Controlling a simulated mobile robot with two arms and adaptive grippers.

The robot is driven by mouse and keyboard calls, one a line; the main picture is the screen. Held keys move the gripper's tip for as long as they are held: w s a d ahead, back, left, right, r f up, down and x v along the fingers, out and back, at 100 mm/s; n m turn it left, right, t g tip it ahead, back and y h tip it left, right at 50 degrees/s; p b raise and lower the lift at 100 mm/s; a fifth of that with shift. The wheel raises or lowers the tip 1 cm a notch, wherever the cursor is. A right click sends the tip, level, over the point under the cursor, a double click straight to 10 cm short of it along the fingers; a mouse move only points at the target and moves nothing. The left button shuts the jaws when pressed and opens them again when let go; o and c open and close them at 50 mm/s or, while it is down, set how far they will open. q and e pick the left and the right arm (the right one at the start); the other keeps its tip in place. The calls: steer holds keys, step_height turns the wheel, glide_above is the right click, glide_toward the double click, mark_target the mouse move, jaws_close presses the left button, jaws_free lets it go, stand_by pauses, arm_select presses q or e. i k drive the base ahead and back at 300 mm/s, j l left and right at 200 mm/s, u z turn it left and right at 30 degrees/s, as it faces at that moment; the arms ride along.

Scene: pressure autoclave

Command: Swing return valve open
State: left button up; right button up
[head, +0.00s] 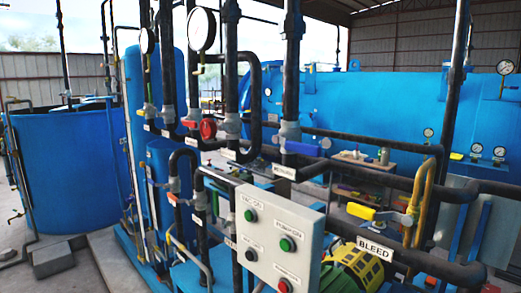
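A small white label (284,172) on a black pipe right of centre seems to read RETURN, but its text is too small to be sure. Just above it, a valve with a blue lever (303,148) sits at the foot of a thick vertical black pipe (291,60). The lever lies roughly level, across the upright pipe, and points to the right. I cannot tell the valve's inner state. Neither of my grippers is in this view, and nothing is touching the lever.
A white control box (268,240) with buttons stands in front. A yellow-handled valve (361,211) sits near the BLEED label (375,248). Red-handled valves (208,128) are left of centre. Black pipes crowd the middle. A large blue vessel (380,105) lies behind.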

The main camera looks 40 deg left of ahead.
mark_target(309, 150)
steer(key=u, duration=1.05)
